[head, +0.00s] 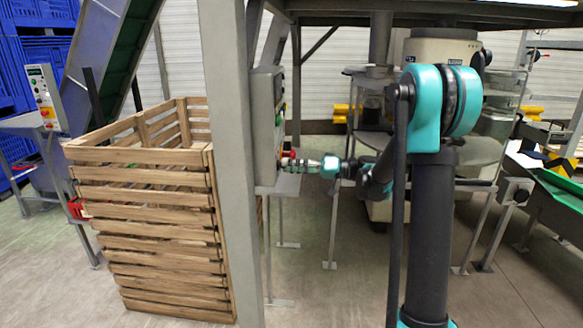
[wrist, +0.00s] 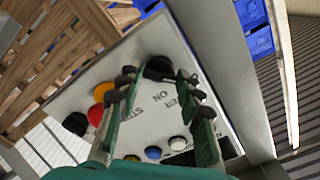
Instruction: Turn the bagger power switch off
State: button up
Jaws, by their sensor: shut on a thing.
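The control panel box (head: 265,115) is mounted by the grey post, and its face is seen edge-on in the head view. In the wrist view the white panel face (wrist: 145,105) fills the middle, with "ON" lettering beside a black switch knob (wrist: 159,66). My gripper (head: 300,163) reaches the panel from the right. In the wrist view the fingertips of my gripper (wrist: 157,80) are closed on the black knob, one on each side. The fingers partly hide the knob and the lettering, so its exact setting cannot be read.
The panel also carries a red button (wrist: 95,114), an orange button (wrist: 103,90), another black knob (wrist: 75,123), a blue button (wrist: 153,152) and a white button (wrist: 178,143). A wooden crate (head: 165,230) and the grey post (head: 230,150) stand left of my arm.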

dwell(0.4)
jog(key=o, duration=1.2)
jog(key=shift+c, duration=0.2)
jog(key=d, duration=1.2)
jog(key=shift+s, duration=0.2)
